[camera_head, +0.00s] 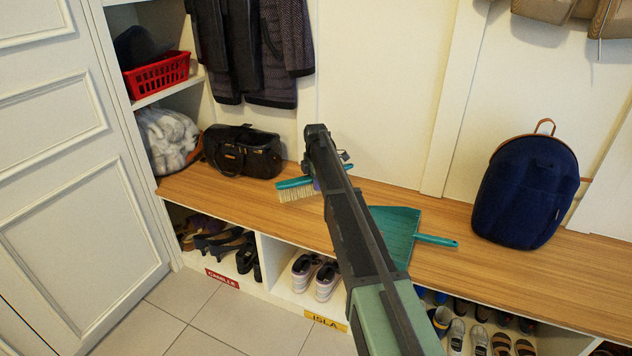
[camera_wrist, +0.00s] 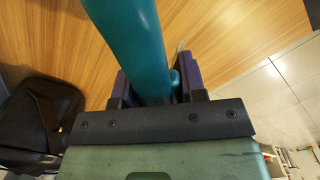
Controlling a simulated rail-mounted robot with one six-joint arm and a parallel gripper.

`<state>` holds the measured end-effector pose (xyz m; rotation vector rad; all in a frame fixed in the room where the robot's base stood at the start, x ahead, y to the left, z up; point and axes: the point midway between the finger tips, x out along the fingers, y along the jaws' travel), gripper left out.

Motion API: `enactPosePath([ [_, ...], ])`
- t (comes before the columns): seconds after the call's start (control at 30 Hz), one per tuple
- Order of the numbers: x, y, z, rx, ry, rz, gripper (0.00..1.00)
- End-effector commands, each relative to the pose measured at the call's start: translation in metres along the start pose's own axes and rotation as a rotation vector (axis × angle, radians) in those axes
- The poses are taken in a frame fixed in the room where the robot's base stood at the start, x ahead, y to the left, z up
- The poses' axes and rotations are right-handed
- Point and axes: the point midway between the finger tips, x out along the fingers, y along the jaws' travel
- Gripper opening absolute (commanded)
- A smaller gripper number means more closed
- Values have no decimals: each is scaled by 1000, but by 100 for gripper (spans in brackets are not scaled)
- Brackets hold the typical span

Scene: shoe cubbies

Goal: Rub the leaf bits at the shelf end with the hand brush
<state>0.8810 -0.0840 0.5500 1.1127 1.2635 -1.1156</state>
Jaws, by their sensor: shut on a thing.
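The hand brush (camera_head: 293,189) is teal with cream bristles pointing down, over the wooden shelf top (camera_head: 212,192) towards its left end. My gripper (camera_wrist: 158,88) is shut on the brush's teal handle (camera_wrist: 132,40), which runs between its purple-dark fingers in the wrist view. In the head view my arm hides most of the gripper and part of the handle. I cannot tell whether the bristles touch the wood. No leaf bits can be made out in either view.
A teal dustpan (camera_head: 400,228) lies on the shelf right of my arm. A dark handbag (camera_head: 243,152) stands behind and left of the brush, and a navy backpack (camera_head: 525,192) stands farther right. Shoes fill the cubbies below. Bare wood lies left of the brush.

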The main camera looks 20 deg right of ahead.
Motion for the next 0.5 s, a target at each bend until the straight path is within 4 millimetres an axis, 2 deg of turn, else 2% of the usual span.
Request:
enactPosePath([
  [0.17,-5,0,0,0,0,0,8],
  [0.4,-32,0,0,0,0,0,8],
  [0.5,-31,0,0,0,0,0,8],
])
